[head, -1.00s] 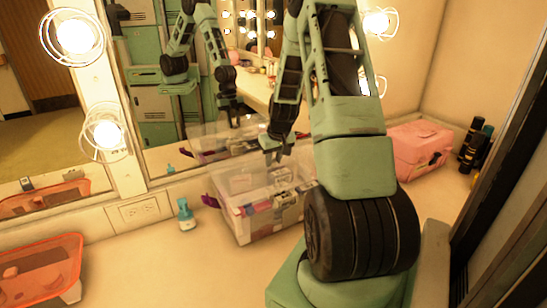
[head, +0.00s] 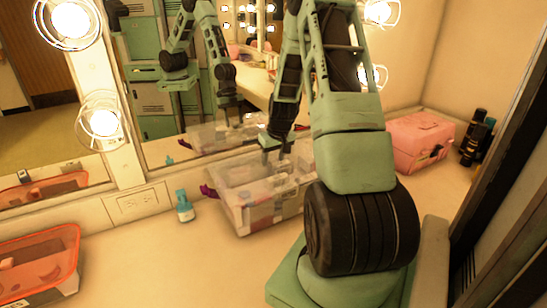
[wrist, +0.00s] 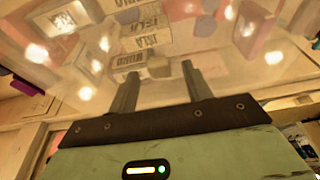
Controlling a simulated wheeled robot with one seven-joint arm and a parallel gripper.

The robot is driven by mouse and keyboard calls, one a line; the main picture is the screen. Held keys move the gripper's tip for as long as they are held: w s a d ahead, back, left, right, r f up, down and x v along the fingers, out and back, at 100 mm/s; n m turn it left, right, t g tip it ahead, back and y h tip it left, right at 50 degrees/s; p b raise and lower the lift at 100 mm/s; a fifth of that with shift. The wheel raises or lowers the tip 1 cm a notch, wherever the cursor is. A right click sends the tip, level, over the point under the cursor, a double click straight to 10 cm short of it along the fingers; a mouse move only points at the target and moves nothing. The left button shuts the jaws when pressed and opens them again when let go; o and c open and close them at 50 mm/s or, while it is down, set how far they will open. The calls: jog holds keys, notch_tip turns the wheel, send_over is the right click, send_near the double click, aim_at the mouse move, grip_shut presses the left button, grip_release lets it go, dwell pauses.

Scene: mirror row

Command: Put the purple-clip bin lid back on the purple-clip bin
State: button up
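The purple-clip bin (head: 262,218) is a clear box of mixed contents on the counter, with a purple clip at its left. The clear purple-clip bin lid (head: 245,172) lies over its top; I cannot tell whether it is fully seated. My gripper (head: 277,148) points down at the lid, near the back of the bin. In the wrist view, the lid (wrist: 95,25) is a see-through sheet with lamp reflections, and my fingers (wrist: 160,74) reach it with a gap between them. Whether they grip a clear part of the lid is not visible.
A teal-capped bottle (head: 184,207) stands left of the bin. An orange-rimmed bin (head: 45,242) is at the left and a pink case (head: 420,138) at the right, beside dark bottles (head: 474,140). The mirror is close behind. The counter front is clear.

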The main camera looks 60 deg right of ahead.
jog(key=w+p+v, duration=0.1)
jog(key=p+v, duration=0.1)
jog(key=v, duration=2.1)
jog(key=shift+w+d+r, duration=0.15)
jog(key=shift+d+r, duration=0.15)
jog(key=shift+d, duration=0.1)
dwell(0.4)
